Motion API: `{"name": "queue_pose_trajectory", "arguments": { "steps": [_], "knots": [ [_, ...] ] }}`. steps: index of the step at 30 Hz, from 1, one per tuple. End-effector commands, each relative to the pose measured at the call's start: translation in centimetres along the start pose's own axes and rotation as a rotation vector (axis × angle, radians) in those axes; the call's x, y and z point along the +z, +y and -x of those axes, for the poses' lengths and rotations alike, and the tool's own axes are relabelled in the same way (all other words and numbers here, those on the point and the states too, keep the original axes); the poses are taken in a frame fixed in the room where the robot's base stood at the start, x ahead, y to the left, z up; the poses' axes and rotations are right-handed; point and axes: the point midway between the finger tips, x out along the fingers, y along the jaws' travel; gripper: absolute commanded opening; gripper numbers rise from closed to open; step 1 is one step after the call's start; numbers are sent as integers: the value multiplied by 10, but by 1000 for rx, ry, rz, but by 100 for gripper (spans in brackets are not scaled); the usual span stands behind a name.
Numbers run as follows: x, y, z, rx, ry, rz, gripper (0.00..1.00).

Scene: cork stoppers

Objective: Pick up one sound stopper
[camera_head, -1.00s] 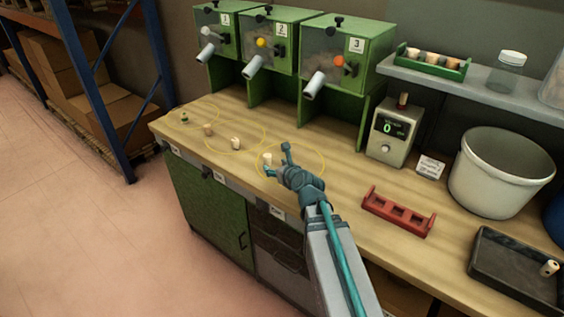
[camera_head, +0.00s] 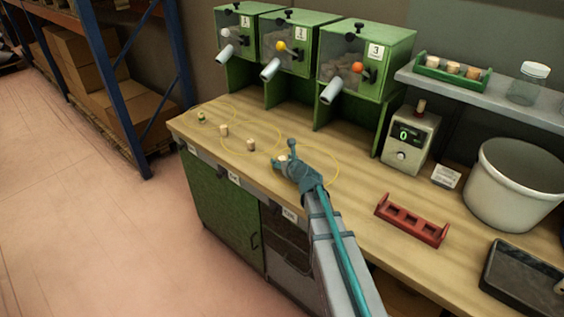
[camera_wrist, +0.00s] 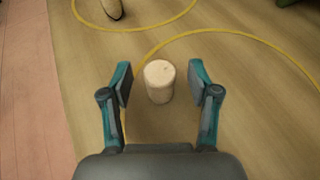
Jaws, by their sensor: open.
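My gripper (camera_wrist: 161,82) is open in the wrist view, with a finger on each side of a pale cork stopper (camera_wrist: 160,80). The stopper stands upright between the fingertips, with a gap to the left finger and a smaller one to the right. In the head view my gripper (camera_head: 285,158) is at the near edge of the third yellow ring, and the same stopper shows small between the fingers (camera_head: 283,158). Other stoppers stand to the left on the bench: one (camera_head: 251,145), one (camera_head: 224,131) and one with a green top (camera_head: 201,118). Cracks or flaws are too small to judge.
A red rack (camera_head: 411,222), a meter reading 0 (camera_head: 409,140), a white bucket (camera_head: 513,190) and a black tray (camera_head: 520,285) are to the right. The bench around the stopper is clear.

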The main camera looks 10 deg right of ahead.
Motion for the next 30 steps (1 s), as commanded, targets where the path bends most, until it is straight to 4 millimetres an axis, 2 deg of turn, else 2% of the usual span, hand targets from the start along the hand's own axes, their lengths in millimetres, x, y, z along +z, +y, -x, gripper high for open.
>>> {"name": "queue_pose_trajectory", "arguments": {
  "steps": [2,9,17,30],
  "knots": [
    [0,0,-8,0,1,0,61],
    [-1,0,-8,0,0,0,59],
    [-1,0,-8,0,0,-1,18],
    [1,0,-7,0,0,0,17]
  ]
}}
